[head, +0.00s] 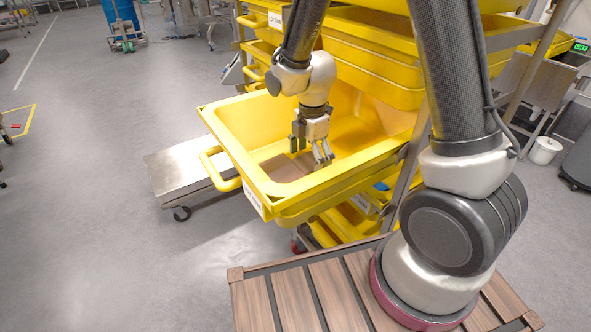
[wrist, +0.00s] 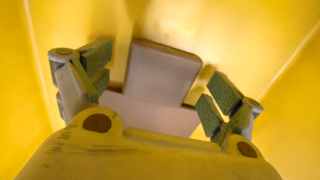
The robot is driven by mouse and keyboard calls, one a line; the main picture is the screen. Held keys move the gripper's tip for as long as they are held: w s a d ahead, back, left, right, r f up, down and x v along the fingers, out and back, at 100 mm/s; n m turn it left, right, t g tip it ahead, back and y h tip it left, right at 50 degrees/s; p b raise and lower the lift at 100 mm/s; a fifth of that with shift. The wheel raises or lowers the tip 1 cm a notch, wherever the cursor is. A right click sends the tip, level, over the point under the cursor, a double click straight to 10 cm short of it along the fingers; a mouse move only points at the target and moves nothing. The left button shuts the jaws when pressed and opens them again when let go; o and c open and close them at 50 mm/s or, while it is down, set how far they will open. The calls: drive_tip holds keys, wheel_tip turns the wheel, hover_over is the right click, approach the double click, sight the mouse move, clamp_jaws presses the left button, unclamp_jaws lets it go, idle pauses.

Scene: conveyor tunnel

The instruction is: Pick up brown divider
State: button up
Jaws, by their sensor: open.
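The brown divider (head: 284,169) lies low inside the yellow pulled-out bin (head: 226,144). In the wrist view the brown divider (wrist: 162,73) shows as a rounded panel, with a paler flat part (wrist: 150,112) nearer to me. I cannot tell whether these are one piece. My gripper (head: 311,148) reaches down into the bin above the divider. In the wrist view its green-padded fingers (wrist: 161,78) are spread wide on either side of the panel, with nothing held. The divider's near end is partly hidden by my gripper body.
Yellow bin walls surround my gripper closely. More yellow bins (head: 372,65) are stacked above and below on a metal rack. A low metal platform (head: 180,178) on casters stands left of the bin. Open grey floor (head: 95,130) lies further left.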

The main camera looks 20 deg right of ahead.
drive_tip(key=shift+c, duration=0.2)
drive_tip(key=c, duration=1.1)
